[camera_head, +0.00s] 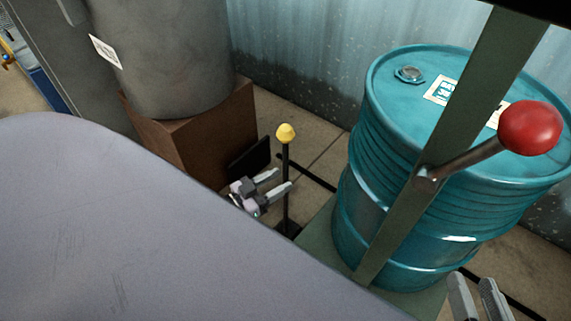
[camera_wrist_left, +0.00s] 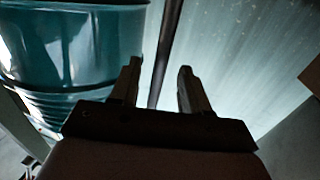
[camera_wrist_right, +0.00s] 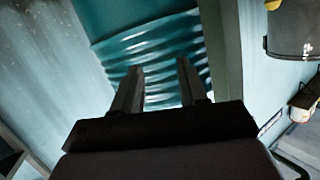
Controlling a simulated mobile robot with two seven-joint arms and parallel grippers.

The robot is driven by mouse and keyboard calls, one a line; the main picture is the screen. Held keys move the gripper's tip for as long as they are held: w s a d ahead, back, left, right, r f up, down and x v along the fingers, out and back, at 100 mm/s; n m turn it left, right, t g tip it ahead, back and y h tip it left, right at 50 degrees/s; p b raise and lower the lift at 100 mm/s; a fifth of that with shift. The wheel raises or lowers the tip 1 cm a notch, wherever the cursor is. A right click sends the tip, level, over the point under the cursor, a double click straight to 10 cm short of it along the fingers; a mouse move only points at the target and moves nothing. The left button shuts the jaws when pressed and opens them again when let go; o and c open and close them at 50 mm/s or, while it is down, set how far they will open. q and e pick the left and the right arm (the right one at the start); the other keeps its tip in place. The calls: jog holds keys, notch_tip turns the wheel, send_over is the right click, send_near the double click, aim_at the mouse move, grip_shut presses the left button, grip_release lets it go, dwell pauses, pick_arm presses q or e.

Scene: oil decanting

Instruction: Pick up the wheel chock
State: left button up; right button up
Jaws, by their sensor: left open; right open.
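A dark upright post with a yellow knob (camera_head: 285,133) stands on a black base beside the teal drum. It looks like the wheel chock's handle, but the base is mostly hidden and I cannot tell its shape. My left gripper (camera_head: 284,180) is open at the post, below the knob. In the left wrist view the dark post (camera_wrist_left: 165,45) appears between the open fingers (camera_wrist_left: 159,67), with no clear contact. My right gripper (camera_head: 473,280) is open and empty at the lower right, near the drum. The drum's ribbed side (camera_wrist_right: 150,50) lies beyond its fingers in the right wrist view.
The teal drum (camera_head: 365,190) stands behind a green slanted bar (camera_head: 400,230) with a red-knobbed lever (camera_head: 529,128). A grey cylinder (camera_head: 165,60) sits on a brown block (camera_head: 215,130). A grey surface (camera_head: 150,240) fills the lower left. A corrugated wall (camera_head: 320,50) closes the back.

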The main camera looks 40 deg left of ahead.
pick_arm(q)
jog(key=b+x, duration=0.1)
jog(key=x, duration=0.4)
jog(key=shift+b, duration=0.4)
jog(key=shift+s, duration=0.1)
grip_shut()
pick_arm(e)
jog(key=shift+s+d+r+n+t, duration=0.1)
jog(key=shift+s+d+n+t, duration=0.2)
jog(key=shift+d+t, duration=0.25)
pick_arm(q)
jog(key=shift+r, duration=0.25)
